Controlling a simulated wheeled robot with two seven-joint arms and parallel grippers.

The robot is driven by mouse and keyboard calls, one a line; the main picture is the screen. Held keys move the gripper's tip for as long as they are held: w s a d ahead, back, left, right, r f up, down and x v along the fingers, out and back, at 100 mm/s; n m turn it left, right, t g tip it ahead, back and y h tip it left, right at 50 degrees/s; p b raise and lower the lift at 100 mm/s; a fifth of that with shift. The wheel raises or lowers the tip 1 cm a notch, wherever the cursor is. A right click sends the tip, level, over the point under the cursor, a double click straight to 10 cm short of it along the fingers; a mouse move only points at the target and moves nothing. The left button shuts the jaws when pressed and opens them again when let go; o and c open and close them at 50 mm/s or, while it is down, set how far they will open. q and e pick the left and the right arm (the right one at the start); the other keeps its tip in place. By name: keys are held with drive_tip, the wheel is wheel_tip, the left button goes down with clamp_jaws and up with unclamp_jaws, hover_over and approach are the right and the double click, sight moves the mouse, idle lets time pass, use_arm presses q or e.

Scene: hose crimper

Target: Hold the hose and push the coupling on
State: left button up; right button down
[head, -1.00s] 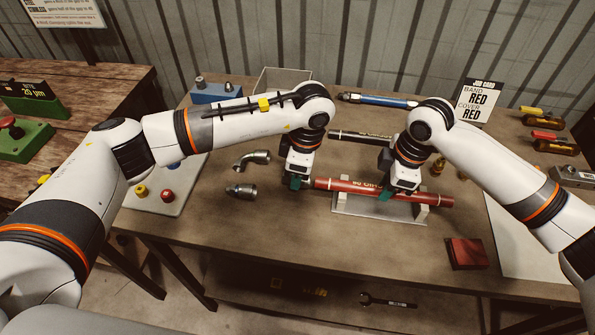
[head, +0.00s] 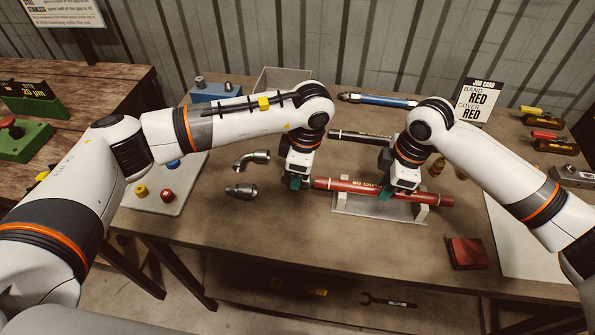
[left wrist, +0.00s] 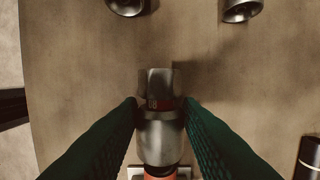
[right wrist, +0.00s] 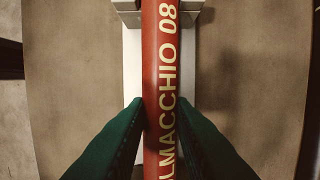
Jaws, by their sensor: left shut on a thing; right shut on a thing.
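The red hose (head: 345,186) lies across a pale cradle (head: 375,212) in the head view; it also shows with pale lettering in the right wrist view (right wrist: 162,60). My right gripper (head: 386,194) is shut on the hose from above, over the cradle. My left gripper (head: 294,182) is at the hose's left end. In the left wrist view its green fingers are shut on a silver metal coupling (left wrist: 162,135). Red-orange shows at the coupling's lower end in that view, in line with it. How deep the hose sits inside is hidden.
Two loose metal fittings, one bent (head: 252,159) and one straight (head: 241,191), lie left of my left gripper. A black hose (head: 358,135) and a blue hose (head: 375,99) lie behind. A red block (head: 467,253) is at the front right. The front middle of the table is clear.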

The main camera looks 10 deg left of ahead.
sight(317, 178)
use_arm(q)
drive_tip(key=shift+d, duration=1.15)
drive_tip(key=shift+d, duration=0.7)
use_arm(e)
drive_tip(key=shift+a, duration=0.1)
use_arm(q)
drive_tip(key=shift+d, duration=0.45)
drive_tip(key=o, duration=1.1)
drive_tip(key=shift+a, duration=0.1)
drive_tip(key=shift+r, duration=0.1)
drive_tip(key=shift+r, duration=0.3)
drive_tip(key=r, duration=0.3)
drive_tip(key=d+r, duration=0.1)
drive_tip(key=r, duration=0.7)
drive_tip(key=shift+d+r, duration=0.1)
drive_tip(key=shift+d, duration=0.1)
